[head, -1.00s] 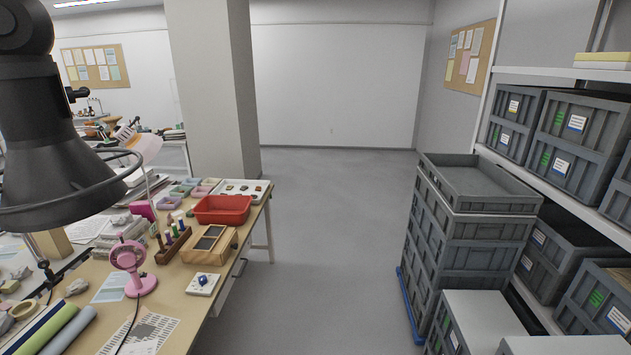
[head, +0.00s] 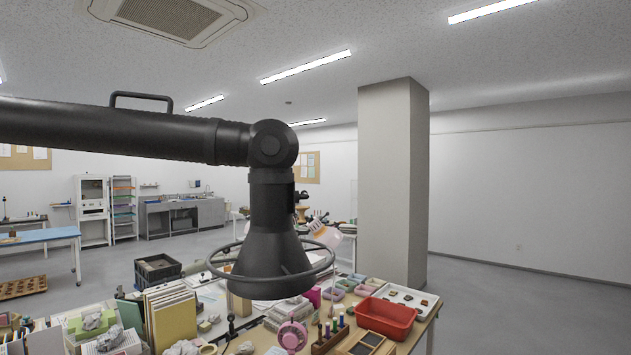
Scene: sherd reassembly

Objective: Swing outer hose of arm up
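A black fume-extraction arm fills the left and middle of the head view. Its outer hose (head: 120,131) runs about level from the left edge, with a bar handle (head: 141,97) on top. It ends at a round joint (head: 271,146). A black cone hood (head: 268,250) hangs straight down from that joint, with a ring (head: 322,272) around its lower part, above the cluttered table. Neither of my grippers shows in this view.
The table (head: 418,330) below holds folders (head: 173,318), a red tray (head: 386,318), a small pink fan (head: 292,335) and many small things. A square pillar (head: 385,185) stands behind it. Clear floor (head: 520,310) lies to the right.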

